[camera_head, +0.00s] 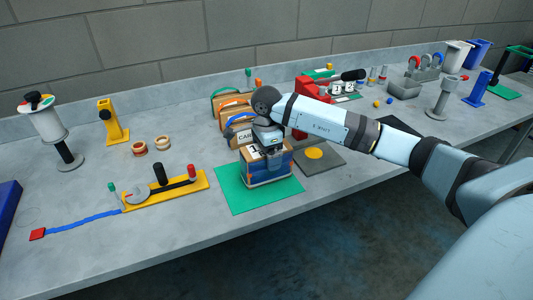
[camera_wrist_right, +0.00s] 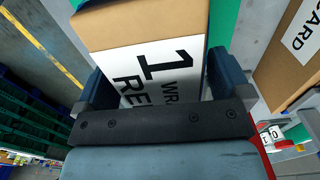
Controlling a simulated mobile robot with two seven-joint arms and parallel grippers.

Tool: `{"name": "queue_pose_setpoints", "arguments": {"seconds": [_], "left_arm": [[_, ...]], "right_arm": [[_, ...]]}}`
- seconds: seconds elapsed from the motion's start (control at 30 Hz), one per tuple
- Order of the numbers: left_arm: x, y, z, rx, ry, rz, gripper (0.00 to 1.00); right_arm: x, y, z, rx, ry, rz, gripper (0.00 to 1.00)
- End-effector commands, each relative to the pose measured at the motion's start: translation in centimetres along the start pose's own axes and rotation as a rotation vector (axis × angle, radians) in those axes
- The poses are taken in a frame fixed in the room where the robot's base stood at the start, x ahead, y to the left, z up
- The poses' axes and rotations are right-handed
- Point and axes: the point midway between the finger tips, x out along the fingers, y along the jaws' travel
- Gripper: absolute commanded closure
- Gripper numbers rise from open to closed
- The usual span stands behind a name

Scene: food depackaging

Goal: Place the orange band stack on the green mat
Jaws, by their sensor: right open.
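A tan and blue box-like stack (camera_head: 268,173) stands upright on the green mat (camera_head: 228,192), with my right gripper (camera_head: 268,152) directly over it. In the wrist view my right gripper (camera_wrist_right: 158,88) is open, its fingers on either side of a tan box (camera_wrist_right: 140,25) with a white label. Whether the fingers touch it is unclear. Behind it in the head view, an orange-edged item (camera_head: 233,101) stands in a row, partly hidden. I cannot tell the band colour on the held-between stack. My left gripper is out of view.
A dark grey mat with an orange disc (camera_head: 314,153) lies right of the green mat. A yellow fixture (camera_head: 187,189) with upright posts lies to the left. A red machine (camera_head: 307,103) stands behind my arm. The table's front edge is close to the green mat.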

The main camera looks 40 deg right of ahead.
Motion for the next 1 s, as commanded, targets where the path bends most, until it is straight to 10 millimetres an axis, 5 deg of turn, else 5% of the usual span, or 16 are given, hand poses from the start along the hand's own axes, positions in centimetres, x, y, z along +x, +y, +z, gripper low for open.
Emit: {"name": "queue_pose_setpoints", "arguments": {"seconds": [0.53,1.0], "left_arm": [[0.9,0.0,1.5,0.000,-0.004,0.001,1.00],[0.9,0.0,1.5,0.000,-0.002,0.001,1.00]], "right_arm": [[-10.3,-0.1,0.0,0.000,0.000,-0.005,0.04],[-11.7,0.0,0.0,0.000,0.000,-0.002,0.04]]}}
